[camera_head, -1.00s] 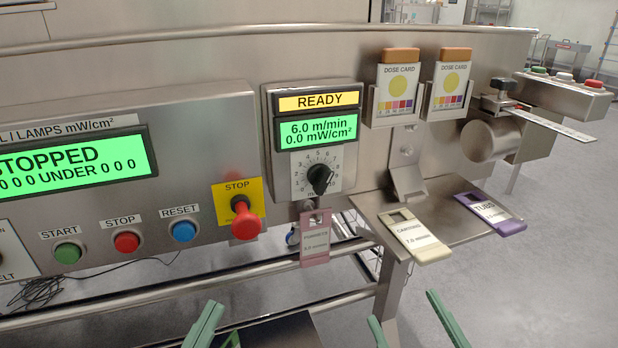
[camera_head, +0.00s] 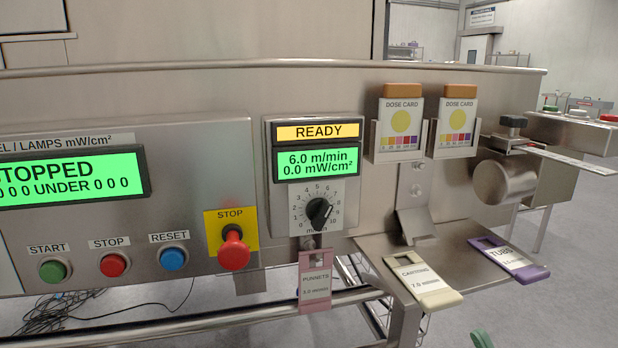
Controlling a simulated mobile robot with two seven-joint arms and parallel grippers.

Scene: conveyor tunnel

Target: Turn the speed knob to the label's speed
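The speed knob (camera_head: 319,211) is a black pointer knob on a white numbered dial. Its pale mark seems to sit on the right side, but the exact number is hard to read. The green display (camera_head: 316,162) above reads 6.0 m/min and 0.0 mW/cm². A pink PUNNETS label (camera_head: 314,284) hangs below the knob; its speed figure is too small to read surely. A cream CARTONS label (camera_head: 424,282) reading 7.0 m/min and a purple TUBS label (camera_head: 508,257) lie on the shelf. Only a green fingertip of my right gripper (camera_head: 482,340) shows at the bottom edge, far from the knob. My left gripper is out of view.
The red STOP mushroom button (camera_head: 234,249) stands out left of the knob. START (camera_head: 53,270), STOP (camera_head: 114,265) and RESET (camera_head: 173,259) buttons are further left. Two dose cards (camera_head: 401,122) sit in holders at the upper right. The steel shelf (camera_head: 460,250) juts out below them.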

